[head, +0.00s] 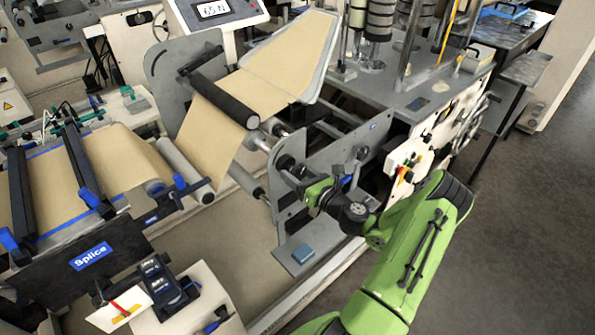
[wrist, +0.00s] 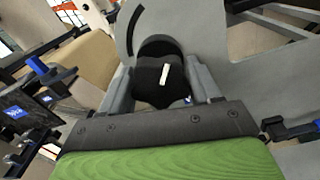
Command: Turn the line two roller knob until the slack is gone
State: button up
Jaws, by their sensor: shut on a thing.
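The roller knob (wrist: 158,84) is black with a white mark, seen in the wrist view at the end of a roller by the grey side plate (wrist: 225,50). The mark is tilted slightly right of upright. My gripper (wrist: 168,92) has a grey finger on each side of the knob and is shut on it. In the head view, my gripper (head: 290,172) reaches the side plate at the picture's middle and mostly hides the knob. The brown kraft web (head: 262,78) runs over a black roller (head: 224,100) and down to lower rollers; its lower span looks fairly straight.
A display (head: 214,9) at the top appears to read 65 N, with any decimal point unclear. A splice table (head: 90,257) with black bars stands at the left. A panel with coloured knobs (head: 408,170) is close right of my gripper. Open floor (head: 490,235) lies at the right.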

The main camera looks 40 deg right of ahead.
jog(key=shift+m+p, duration=1.25)
jog(key=shift+m, duration=0.05)
jog(key=o, duration=1)
jog(key=shift+o, duration=0.2)
jog(key=shift+s, duration=0.15)
jog(key=s, duration=0.6)
jog(key=shift+s+p, duration=0.35)
jog(key=shift+s, duration=0.05)
jog(key=shift+d, duration=0.1)
